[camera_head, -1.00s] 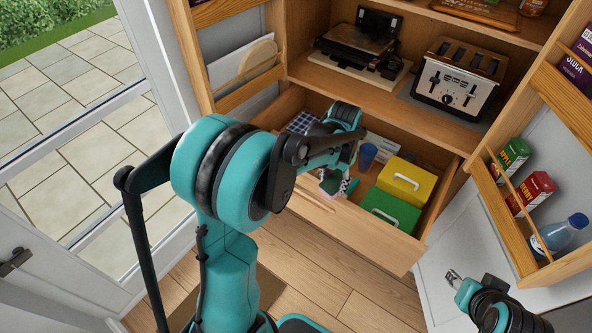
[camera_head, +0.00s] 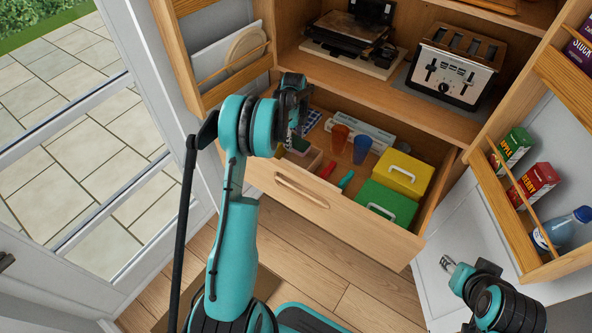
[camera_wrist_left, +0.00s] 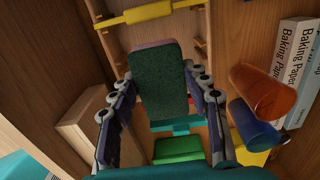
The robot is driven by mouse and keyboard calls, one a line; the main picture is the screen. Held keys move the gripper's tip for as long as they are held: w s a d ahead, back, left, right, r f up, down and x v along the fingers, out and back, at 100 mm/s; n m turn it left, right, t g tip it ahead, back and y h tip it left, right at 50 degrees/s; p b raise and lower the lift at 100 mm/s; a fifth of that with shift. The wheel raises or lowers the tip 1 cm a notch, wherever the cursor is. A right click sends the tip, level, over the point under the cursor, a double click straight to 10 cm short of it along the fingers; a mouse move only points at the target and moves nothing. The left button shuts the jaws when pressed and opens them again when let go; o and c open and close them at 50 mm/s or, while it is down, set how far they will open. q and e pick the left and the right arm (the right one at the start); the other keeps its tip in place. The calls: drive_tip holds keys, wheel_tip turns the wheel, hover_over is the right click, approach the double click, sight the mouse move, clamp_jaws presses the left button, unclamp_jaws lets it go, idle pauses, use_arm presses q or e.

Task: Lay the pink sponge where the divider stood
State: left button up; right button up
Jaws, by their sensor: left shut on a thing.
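The sponge (camera_wrist_left: 158,85) is in the left wrist view, its dark green face towards the camera and a thin pink edge at its top. My left gripper (camera_wrist_left: 160,105) is shut on it, one finger on each side. In the head view my left gripper (camera_head: 291,138) is over the left part of the open drawer (camera_head: 345,215); a small green bit of the sponge (camera_head: 300,145) shows below it. No standing divider can be made out; the arm hides part of the drawer's left side. My right gripper (camera_head: 447,264) is off to the right, outside the drawer, too small to read.
The drawer holds an orange cup (camera_head: 339,138), a blue cup (camera_head: 362,149), a yellow box (camera_head: 404,174), a green box (camera_head: 385,203), small red (camera_head: 327,170) and green (camera_head: 346,180) items and a white carton (camera_head: 362,133). A toaster (camera_head: 453,72) stands on the shelf above.

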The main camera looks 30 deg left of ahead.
use_arm(q)
wheel_tip(320, 180, down, 11)
drive_tip(key=b, duration=0.3)
drive_tip(key=shift+f+b, duration=0.15)
drive_tip(key=shift+b, duration=0.15)
drive_tip(key=o, duration=0.7)
